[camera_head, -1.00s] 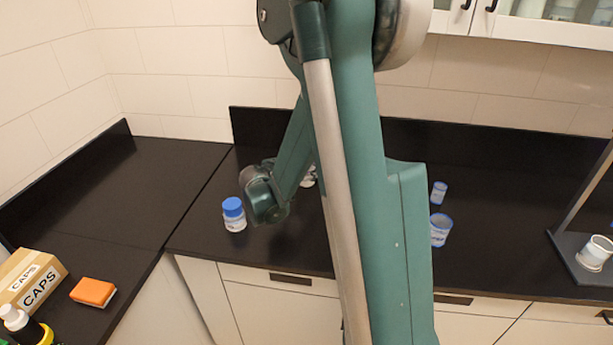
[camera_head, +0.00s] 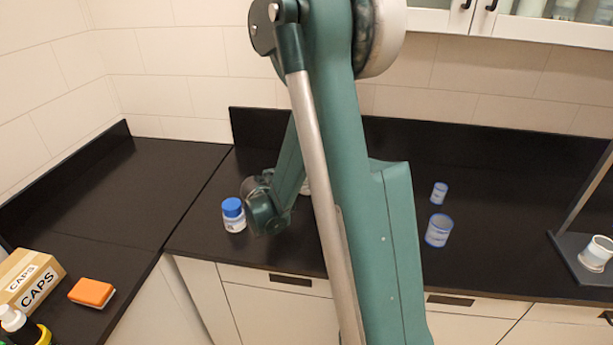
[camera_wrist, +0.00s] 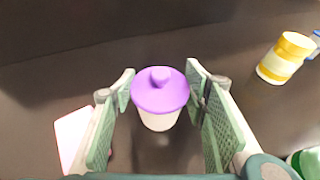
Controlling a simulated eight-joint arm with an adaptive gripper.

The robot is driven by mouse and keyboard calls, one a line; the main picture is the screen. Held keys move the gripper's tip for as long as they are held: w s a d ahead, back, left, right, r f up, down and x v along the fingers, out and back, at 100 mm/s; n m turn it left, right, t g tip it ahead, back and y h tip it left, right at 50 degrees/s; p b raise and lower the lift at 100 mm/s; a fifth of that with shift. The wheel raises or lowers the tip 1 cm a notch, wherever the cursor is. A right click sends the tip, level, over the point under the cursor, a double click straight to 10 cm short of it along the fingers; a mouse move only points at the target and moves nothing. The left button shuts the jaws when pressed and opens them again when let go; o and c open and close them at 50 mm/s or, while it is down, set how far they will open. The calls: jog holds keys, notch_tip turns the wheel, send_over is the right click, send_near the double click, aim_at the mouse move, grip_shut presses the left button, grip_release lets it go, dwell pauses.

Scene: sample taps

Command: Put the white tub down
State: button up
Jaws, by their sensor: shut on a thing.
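A white tub with a purple knobbed lid (camera_wrist: 159,92) is between the two green pads of my gripper (camera_wrist: 160,105) in the wrist view. My gripper is shut on it, and the tub looks upright. The dark counter shows below it; I cannot tell whether its base touches the counter. In the head view my arm hides the gripper's fingers and most or all of the tub.
A blue-capped jar (camera_head: 234,216) stands left of my wrist. Two blue-and-white containers (camera_head: 439,231) (camera_head: 439,194) stand right of my arm. A yellow-and-white jar (camera_wrist: 286,58) is right of the tub. A caps box (camera_head: 30,283) and orange sponge (camera_head: 91,292) lie far left.

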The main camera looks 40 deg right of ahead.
jog(key=shift+f, duration=0.2)
jog(key=o, duration=0.9)
jog(key=shift+r, duration=0.25)
jog(key=p+v, duration=0.1)
jog(key=v, duration=1.1)
jog(key=shift+p, duration=0.3)
jog(key=shift+r, duration=0.15)
